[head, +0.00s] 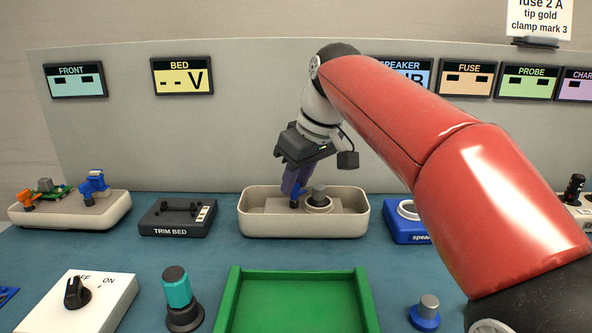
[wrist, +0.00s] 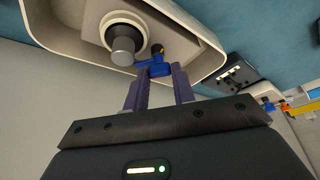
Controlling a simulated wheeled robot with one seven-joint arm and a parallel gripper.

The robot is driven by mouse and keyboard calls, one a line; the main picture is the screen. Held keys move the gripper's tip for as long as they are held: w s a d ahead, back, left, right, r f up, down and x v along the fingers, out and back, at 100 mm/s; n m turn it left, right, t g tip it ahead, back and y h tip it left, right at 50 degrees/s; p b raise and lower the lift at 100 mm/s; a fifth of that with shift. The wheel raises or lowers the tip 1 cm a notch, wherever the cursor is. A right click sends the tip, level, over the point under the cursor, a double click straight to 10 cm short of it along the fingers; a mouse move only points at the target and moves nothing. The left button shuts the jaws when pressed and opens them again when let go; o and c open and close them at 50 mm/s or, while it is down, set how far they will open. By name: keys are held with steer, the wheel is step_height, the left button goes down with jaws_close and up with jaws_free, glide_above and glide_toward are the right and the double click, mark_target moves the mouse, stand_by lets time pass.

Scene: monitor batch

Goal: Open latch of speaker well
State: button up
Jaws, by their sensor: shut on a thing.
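A beige open housing (head: 253,222) stands at the middle of the bench. Inside it is a pale round ring (head: 318,208) with a grey cylinder (head: 319,192) standing in it; the cylinder also shows in the wrist view (wrist: 122,45). A small blue latch (wrist: 154,68) sits beside the ring and reaches toward the cylinder. My gripper (head: 294,190) points down into the housing, left of the cylinder. In the wrist view its two purple fingers are shut on the blue latch. The fingers partly hide the latch in the head view.
A trim bed box (head: 176,218) stands left of the housing, and a blue speaker box (head: 405,225) stands right, partly behind my arm. A green tray (head: 297,300) lies empty in front. A teal-topped knob (head: 177,288) and a switch box (head: 105,303) are front left.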

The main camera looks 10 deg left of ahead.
mark_target(313, 203)
steer(key=n+g, duration=0.1)
steer(key=n, duration=0.1)
steer(key=n+g, duration=0.1)
steer(key=n, duration=0.2)
steer(key=shift+w+n+y, duration=0.2)
steer(key=shift+n+y, duration=0.1)
steer(key=shift+y, duration=0.1)
steer(key=shift+r, duration=0.1)
steer(key=o, duration=0.7)
steer(key=v, duration=0.7)
steer(key=shift+r, duration=0.35)
steer(key=shift+d, duration=0.15)
